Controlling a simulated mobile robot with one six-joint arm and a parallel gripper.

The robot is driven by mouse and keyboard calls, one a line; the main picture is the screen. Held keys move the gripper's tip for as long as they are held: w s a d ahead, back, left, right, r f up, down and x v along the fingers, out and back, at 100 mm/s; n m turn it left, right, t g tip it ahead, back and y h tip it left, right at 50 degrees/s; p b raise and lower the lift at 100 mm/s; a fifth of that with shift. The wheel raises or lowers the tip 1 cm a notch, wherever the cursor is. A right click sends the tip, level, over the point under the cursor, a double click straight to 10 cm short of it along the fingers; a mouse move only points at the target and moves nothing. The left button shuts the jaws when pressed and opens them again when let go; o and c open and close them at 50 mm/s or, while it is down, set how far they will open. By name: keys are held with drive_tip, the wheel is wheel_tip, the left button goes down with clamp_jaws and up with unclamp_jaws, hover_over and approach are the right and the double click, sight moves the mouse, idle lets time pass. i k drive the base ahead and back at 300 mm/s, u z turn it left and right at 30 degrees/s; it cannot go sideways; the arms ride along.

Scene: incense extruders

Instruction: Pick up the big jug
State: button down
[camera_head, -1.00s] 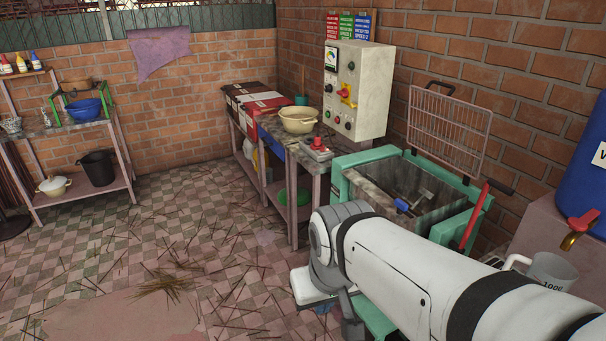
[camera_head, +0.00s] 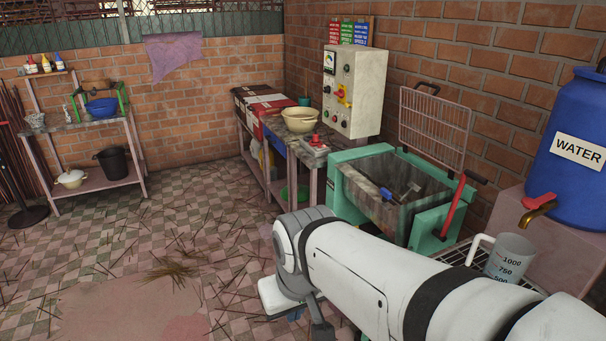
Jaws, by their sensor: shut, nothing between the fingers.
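The big jug (camera_head: 508,262) is a grey, see-through measuring jug with a pale handle on its left. It is marked 1000, 750 and 500 and stands upright on a dark wire rack (camera_head: 458,252) at the lower right. Its lower part is hidden behind my white arm, which crosses the lower right of the picture. My gripper's fingers cannot be made out; only arm links and a joint show, to the left of the jug. Nothing is seen touching the jug's visible part.
A blue water barrel (camera_head: 578,185) with a brass tap (camera_head: 538,208) stands on a ledge just behind the jug. A green-framed trough (camera_head: 355,205) with a red lever is to the left. A table with a cream bowl (camera_head: 300,120) stands farther back. The tiled floor at left is open, with scattered sticks.

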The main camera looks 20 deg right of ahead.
sight(510, 255)
drive_tip(key=u, duration=0.15)
drive_tip(key=k, duration=0.3)
drive_tip(key=z, duration=1.2)
drive_tip(key=i, duration=1)
drive_tip(key=u, duration=0.15)
drive_tip(key=k, duration=0.5)
drive_tip(key=z, duration=2.6)
drive_tip(key=k, duration=0.75)
drive_tip(key=u, duration=0.4)
